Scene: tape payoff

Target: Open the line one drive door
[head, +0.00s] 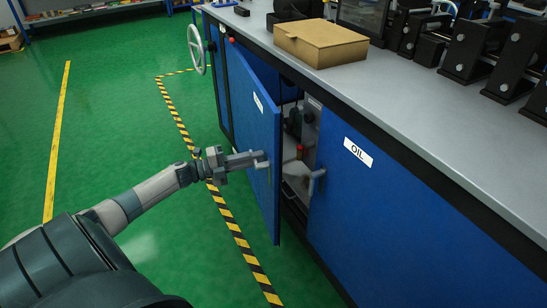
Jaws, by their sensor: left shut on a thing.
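A blue cabinet door (250,135) with a small white label (258,103) stands partly open. Its label is too small to read, so I cannot confirm it is the line one drive door. My left gripper (258,160) is shut on the door's handle (265,164) near its free edge. The dark interior (293,125) shows through the gap, with some machine parts and a small red piece inside. My right gripper is not in the view.
To the right is a shut blue door (390,210) marked OIL, with its own handle (316,178). A cardboard box (320,43) lies on the grey worktop (400,95). A handwheel (196,49) sticks out at the far left end. The green floor (130,130) beside the door is clear.

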